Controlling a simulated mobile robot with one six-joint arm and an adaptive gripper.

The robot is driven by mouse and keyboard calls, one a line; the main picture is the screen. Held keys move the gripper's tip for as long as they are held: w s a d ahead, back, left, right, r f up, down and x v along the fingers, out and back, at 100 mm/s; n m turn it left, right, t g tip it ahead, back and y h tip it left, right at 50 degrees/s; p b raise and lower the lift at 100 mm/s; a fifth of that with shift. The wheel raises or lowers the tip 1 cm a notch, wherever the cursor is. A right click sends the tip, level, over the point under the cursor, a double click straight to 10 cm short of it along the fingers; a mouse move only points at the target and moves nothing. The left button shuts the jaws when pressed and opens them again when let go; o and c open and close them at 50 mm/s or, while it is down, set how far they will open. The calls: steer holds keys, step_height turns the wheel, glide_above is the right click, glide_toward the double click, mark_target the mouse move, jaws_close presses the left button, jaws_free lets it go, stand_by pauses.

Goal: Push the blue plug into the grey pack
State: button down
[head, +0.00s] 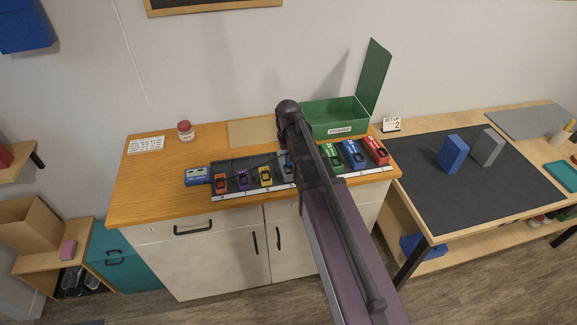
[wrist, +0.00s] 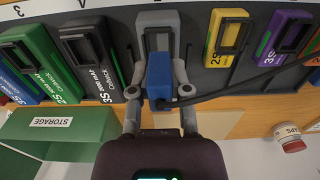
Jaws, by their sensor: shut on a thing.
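In the wrist view the grey pack (wrist: 158,20) lies in the rack between a black pack and a yellow pack. The blue plug (wrist: 160,78) is held between the two fingertips of my gripper (wrist: 159,91). The plug is in line with the grey pack, and its far end overlaps the pack's near end. I cannot tell how deep it sits, or whether it only touches. A black cable runs from the plug off to the right. In the head view a sliver of the grey pack (head: 284,163) shows beside my arm, which hides the plug and fingertips.
The rack (head: 262,190) holds several coloured packs close on both sides. A blue charger (head: 196,175) stands at its left end. An open green storage box (head: 335,115) stands behind. A red-lidded jar (head: 185,131) stands at the back left. The right-hand table (head: 440,200) holds two blocks.

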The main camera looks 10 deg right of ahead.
mark_target(289, 164)
steer(key=shift+s+f+b, duration=0.15)
steer(key=shift+f+b, duration=1.05)
steer(key=shift+f, duration=0.25)
steer(key=shift+s, duration=0.25)
steer(key=shift+s+f+b, duration=0.2)
steer(key=shift+b, duration=0.2)
steer(key=c, duration=0.7)
jaws_free()
steer(key=shift+o, duration=0.6)
steer(key=shift+w+f, duration=0.3)
steer(key=shift+w, duration=0.05)
steer(key=shift+r, duration=0.15)
steer(key=shift+w+r, duration=0.15)
steer(key=shift+d+r+p, duration=0.1)
steer(key=shift+r+p, duration=0.2)
steer(key=shift+p, duration=0.25)
step_height(289, 164, up, 12)
steer(key=p, duration=1.1)
steer(key=shift+f+p, duration=0.2)
steer(key=shift+p, duration=0.15)
